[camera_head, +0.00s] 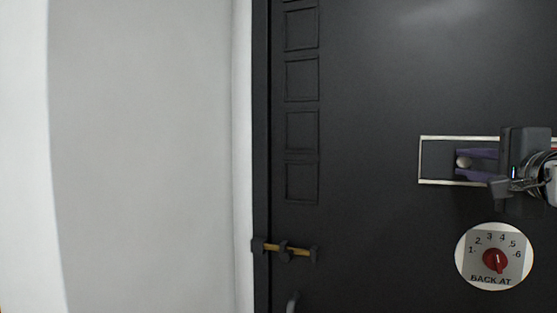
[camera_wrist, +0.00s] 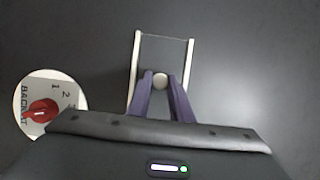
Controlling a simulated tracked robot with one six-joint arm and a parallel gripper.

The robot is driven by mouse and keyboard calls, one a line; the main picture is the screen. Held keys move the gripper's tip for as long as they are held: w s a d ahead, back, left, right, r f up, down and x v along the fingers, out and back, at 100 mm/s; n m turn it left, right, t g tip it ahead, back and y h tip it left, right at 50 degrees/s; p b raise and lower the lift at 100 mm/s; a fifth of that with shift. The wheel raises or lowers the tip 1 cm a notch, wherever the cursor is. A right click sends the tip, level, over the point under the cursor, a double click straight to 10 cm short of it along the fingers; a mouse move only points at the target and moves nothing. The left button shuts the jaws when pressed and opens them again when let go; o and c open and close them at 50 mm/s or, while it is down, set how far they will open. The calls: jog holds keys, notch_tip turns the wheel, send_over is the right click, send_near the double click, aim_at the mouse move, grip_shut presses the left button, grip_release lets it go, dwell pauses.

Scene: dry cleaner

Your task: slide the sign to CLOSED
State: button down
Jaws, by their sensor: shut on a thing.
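The sign is a dark panel in a pale rectangular frame (camera_head: 440,137) on the black door, at the right of the head view. The frame also shows in the wrist view (camera_wrist: 190,60). The fingers also show in the wrist view (camera_wrist: 160,84). No sign lettering is readable. My gripper and wrist hide the right part of the frame in the head view.
A round BACK AT dial (camera_head: 480,275) with a red pointer (camera_head: 495,260) sits below the sign. A brass bolt (camera_head: 273,247) is at the door's lower left. Several square panels (camera_head: 302,130) line the left edge. The door between is clear.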

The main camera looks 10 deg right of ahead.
jog(key=shift+w+a+f, duration=0.1)
jog(key=shift+a+f, duration=0.05)
jog(key=shift+f, duration=0.15)
jog(key=c, duration=1.6)
grip_release()
jog(key=shift+r, duration=0.15)
jog(key=shift+r, duration=0.1)
